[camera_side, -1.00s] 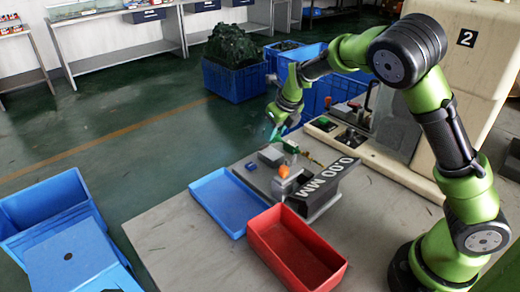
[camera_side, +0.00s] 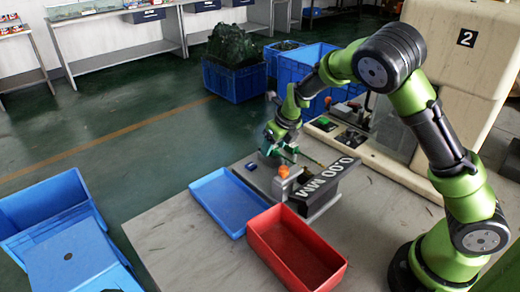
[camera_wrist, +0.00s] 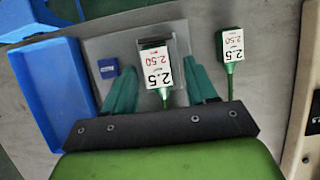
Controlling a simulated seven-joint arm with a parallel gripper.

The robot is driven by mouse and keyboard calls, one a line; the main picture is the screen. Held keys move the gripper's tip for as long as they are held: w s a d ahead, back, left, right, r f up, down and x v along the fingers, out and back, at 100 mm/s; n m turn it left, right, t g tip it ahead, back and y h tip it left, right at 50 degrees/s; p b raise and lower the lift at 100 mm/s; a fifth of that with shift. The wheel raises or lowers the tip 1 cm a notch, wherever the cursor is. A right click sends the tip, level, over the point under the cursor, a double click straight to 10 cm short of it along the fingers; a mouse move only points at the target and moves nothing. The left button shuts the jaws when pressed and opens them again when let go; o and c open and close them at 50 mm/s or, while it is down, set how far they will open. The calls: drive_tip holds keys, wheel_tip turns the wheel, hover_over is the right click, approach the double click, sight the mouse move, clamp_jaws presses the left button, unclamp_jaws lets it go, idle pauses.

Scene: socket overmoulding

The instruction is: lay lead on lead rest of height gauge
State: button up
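A lead with a white label reading 2.5 (camera_wrist: 155,68) and a short green wire lies between my fingers in the wrist view, over a grey block. A similar lead (camera_wrist: 232,45) lies to the right, outside the fingers. My gripper (camera_wrist: 162,66) has its teal fingers apart, with a gap beside the label. In the side view my gripper (camera_side: 276,154) is low at the back of the bench and hides the grey block. The height gauge (camera_side: 325,183) has a 0.00 MM display and an orange knob. I cannot make out its lead rest.
A blue tray (camera_side: 229,201) and a red tray (camera_side: 294,250) stand in front of the gauge. A small blue block (camera_wrist: 108,68) lies left of my fingers. A cream machine (camera_side: 455,80) stands on the right. The bench's front left is clear.

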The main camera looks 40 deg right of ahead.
sight(283, 157)
drive_tip(key=shift+r, duration=0.1)
drive_tip(key=shift+r, duration=0.25)
drive_tip(key=v, duration=1.1)
drive_tip(key=s+a+r+n+t, duration=0.1)
drive_tip(key=s+a+r+n, duration=0.1)
drive_tip(key=s+n, duration=0.5)
drive_tip(key=s+a+r+n+y, duration=0.1)
drive_tip(key=s+a+r+n, duration=0.1)
drive_tip(key=s+n, duration=0.6)
drive_tip(key=s+a+r+n+t+y, duration=0.1)
drive_tip(key=s+n, duration=0.6)
drive_tip(key=n, duration=1)
wheel_tip(283, 157, up, 3)
drive_tip(key=shift+s+a+f+t, duration=0.2)
drive_tip(key=shift+a+t, duration=0.1)
drive_tip(key=shift+a, duration=0.25)
